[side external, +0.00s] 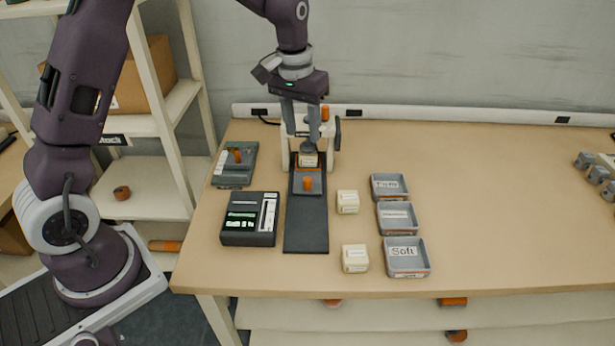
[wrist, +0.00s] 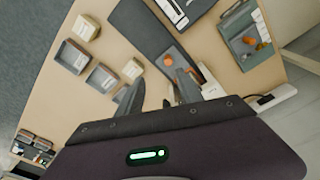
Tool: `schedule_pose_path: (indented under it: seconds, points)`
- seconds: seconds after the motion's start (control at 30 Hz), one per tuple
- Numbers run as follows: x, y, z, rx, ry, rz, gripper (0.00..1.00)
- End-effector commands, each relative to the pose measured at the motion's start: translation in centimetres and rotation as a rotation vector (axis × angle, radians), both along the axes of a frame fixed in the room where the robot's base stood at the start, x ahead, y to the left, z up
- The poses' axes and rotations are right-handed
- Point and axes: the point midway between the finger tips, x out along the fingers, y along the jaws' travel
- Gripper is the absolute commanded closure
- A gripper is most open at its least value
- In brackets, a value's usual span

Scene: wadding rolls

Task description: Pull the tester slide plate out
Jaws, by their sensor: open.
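The tester (side external: 332,146) is a pale frame at the back of a long dark base (side external: 306,235). Its grey slide plate (side external: 297,188) lies on that base and carries an orange knob (side external: 308,184). A cream wadding roll (side external: 309,160) sits at the tester, behind the knob. My gripper (side external: 303,138) is open, pointing down over the tester, its fingers apart, behind and above the knob. In the wrist view the orange knob (wrist: 168,60) shows just beyond my open fingers (wrist: 158,80). Whether the fingers touch anything is unclear.
Two cream rolls (side external: 347,201) (side external: 355,258) stand right of the base. Three grey labelled trays (side external: 427,260) stand in a column further right. A dark readout box (side external: 250,218) and a grey device (side external: 236,160) are on the left. The table's right half is mostly clear.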

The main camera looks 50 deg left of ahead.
Motion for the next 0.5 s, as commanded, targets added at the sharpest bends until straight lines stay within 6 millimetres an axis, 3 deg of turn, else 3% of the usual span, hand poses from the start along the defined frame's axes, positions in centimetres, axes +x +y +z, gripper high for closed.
schedule_pose_path:
  seconds: [0.03,0.13,0.2,0.5]
  points:
    - [1.4,0.8,-3.2,0.001,0.037,0.017,0.57]
    - [3.2,1.8,-8.0,0.001,0.081,0.042,0.57]
    - [3.7,2.2,-10.0,0.002,0.098,0.052,0.57]
    - [3.8,2.5,-15.4,0.003,0.111,0.056,0.57]
